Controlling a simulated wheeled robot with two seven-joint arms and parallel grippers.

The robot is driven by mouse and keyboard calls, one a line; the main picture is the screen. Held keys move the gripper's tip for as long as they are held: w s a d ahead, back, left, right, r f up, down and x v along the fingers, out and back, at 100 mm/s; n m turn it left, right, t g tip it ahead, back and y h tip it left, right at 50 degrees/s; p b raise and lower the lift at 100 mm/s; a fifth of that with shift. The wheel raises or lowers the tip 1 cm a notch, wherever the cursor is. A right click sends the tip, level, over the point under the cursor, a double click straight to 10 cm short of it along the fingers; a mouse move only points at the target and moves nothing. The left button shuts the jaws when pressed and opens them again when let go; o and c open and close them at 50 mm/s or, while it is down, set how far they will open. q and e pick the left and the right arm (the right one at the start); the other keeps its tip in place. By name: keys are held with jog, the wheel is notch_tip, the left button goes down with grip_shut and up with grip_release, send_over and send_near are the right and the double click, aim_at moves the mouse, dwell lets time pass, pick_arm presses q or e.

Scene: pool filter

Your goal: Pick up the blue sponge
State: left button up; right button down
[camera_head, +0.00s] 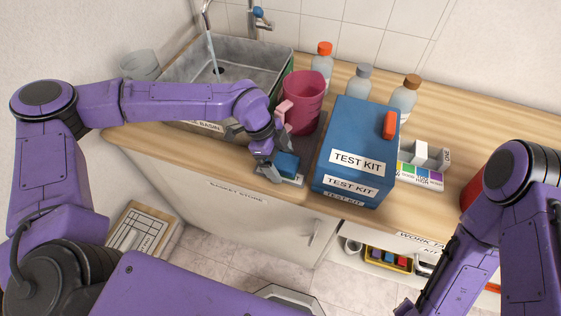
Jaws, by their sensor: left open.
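The blue sponge (286,164) is a small dark blue block near the front edge of the wooden counter, left of the blue test kit box. It rests on or just above a small grey labelled piece whose text I cannot read. My left gripper (277,168) reaches down over it from the left arm. It is open, with its fingers close around or beside the sponge; they partly hide it, and I cannot tell whether they touch it. My right arm shows at the right, but its gripper is out of view.
A pink cup (303,99) stands close behind the left gripper. The blue test kit box (349,145) stands close to its right. Several capped bottles stand behind, and a sink basin (235,62) with running water lies at the back left. A red object (473,190) is partly hidden at right.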

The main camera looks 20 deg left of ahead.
pick_arm(q)
jog(key=shift+c, duration=0.3)
jog(key=c, duration=1)
jog(key=shift+o, duration=0.2)
